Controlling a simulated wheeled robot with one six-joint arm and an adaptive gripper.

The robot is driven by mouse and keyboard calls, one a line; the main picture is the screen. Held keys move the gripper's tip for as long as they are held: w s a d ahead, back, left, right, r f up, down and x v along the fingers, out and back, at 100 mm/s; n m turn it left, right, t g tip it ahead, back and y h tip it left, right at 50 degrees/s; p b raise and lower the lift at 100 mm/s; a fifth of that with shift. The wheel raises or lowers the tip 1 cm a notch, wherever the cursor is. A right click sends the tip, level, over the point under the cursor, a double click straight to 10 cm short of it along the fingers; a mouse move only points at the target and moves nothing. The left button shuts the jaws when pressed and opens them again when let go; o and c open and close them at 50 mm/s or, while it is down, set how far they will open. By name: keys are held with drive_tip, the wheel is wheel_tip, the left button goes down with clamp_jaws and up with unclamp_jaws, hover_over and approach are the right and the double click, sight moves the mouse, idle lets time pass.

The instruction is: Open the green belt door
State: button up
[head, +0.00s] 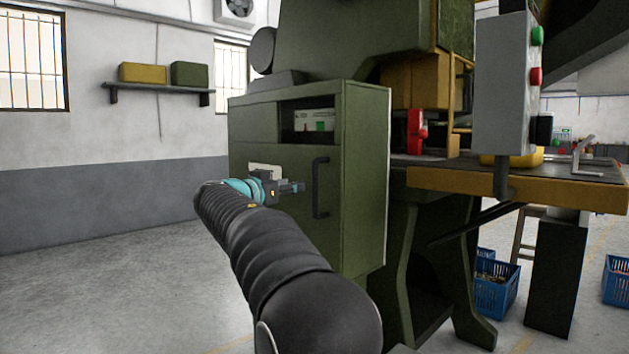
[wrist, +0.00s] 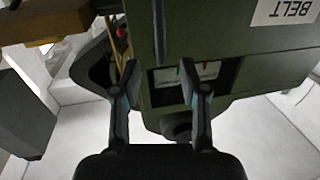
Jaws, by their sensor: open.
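The green belt door (head: 300,233) is the front panel of a green cabinet and looks shut. It carries a dark upright bar handle (head: 319,188) near its right edge and a pale label (head: 265,171). In the wrist view the label reads BELT (wrist: 286,12), upside down. My gripper (head: 298,187) is just left of the handle in the head view, in front of the door. In the wrist view my gripper (wrist: 149,68) is open, fingers apart, with the handle (wrist: 158,30) lined up between them. No contact with the handle can be made out.
An opening with a small panel (head: 315,121) sits above the door. A grey control box (head: 503,95) and a work table (head: 520,185) stand to the right, with blue crates (head: 494,297) below. The floor (head: 120,270) on the left is clear.

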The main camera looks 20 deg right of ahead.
sight(313, 180)
drive_tip(key=p+x, duration=0.2)
drive_tip(key=x, duration=0.9)
drive_tip(key=shift+w+d+p, duration=0.15)
drive_tip(key=shift+d+p, duration=0.1)
drive_tip(key=shift+p, duration=0.1)
drive_tip(key=shift+c, duration=0.2)
clamp_jaws()
